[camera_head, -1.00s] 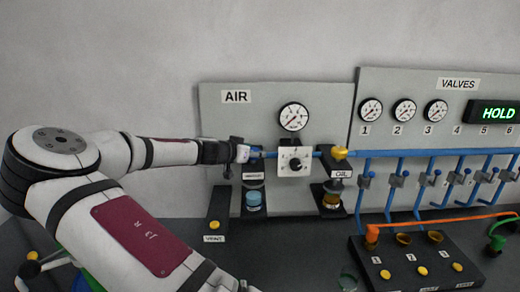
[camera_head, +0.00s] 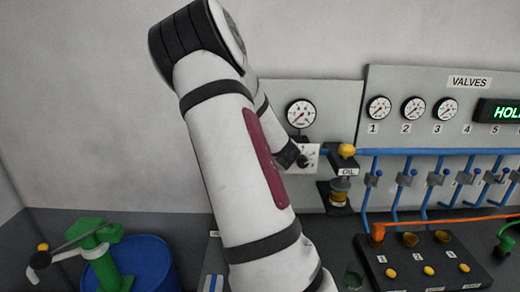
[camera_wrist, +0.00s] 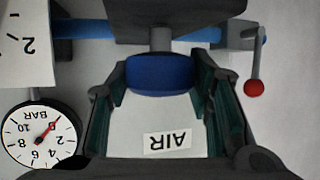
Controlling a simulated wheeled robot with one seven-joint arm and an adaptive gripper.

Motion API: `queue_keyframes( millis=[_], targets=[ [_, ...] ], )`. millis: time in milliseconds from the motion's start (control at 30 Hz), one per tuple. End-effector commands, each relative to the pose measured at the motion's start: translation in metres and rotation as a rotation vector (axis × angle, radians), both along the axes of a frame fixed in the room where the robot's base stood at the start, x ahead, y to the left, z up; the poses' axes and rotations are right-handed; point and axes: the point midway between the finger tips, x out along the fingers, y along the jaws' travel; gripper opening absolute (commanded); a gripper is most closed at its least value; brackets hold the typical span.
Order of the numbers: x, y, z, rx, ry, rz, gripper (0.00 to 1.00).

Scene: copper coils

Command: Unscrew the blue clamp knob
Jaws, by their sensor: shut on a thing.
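The blue clamp knob (camera_wrist: 163,74) sits at the upper middle of the wrist view, under a dark block (camera_wrist: 175,8) and joined to it by a short grey stem. My gripper (camera_wrist: 163,84) is shut on the knob, with one finger on either side of it. In the head view my arm stands across the left of the air panel (camera_head: 338,95) and hides the knob and my gripper.
In the wrist view a red-tipped lever (camera_wrist: 254,88), a blue pipe (camera_wrist: 85,30) and a gauge (camera_wrist: 40,136) are close by. In the head view an oil cup (camera_head: 340,191) and valve row (camera_head: 410,178) stand right; a blue drum (camera_head: 145,265) stands lower left.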

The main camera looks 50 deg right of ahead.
Motion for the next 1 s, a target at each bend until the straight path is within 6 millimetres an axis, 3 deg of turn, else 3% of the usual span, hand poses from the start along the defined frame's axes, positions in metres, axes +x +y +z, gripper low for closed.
queue_keyframes(
  millis=[1000],
  targets=[
    [-0.0003, -0.0021, -0.0032, 0.001, 0.005, 0.852, 0.19]
  ],
)
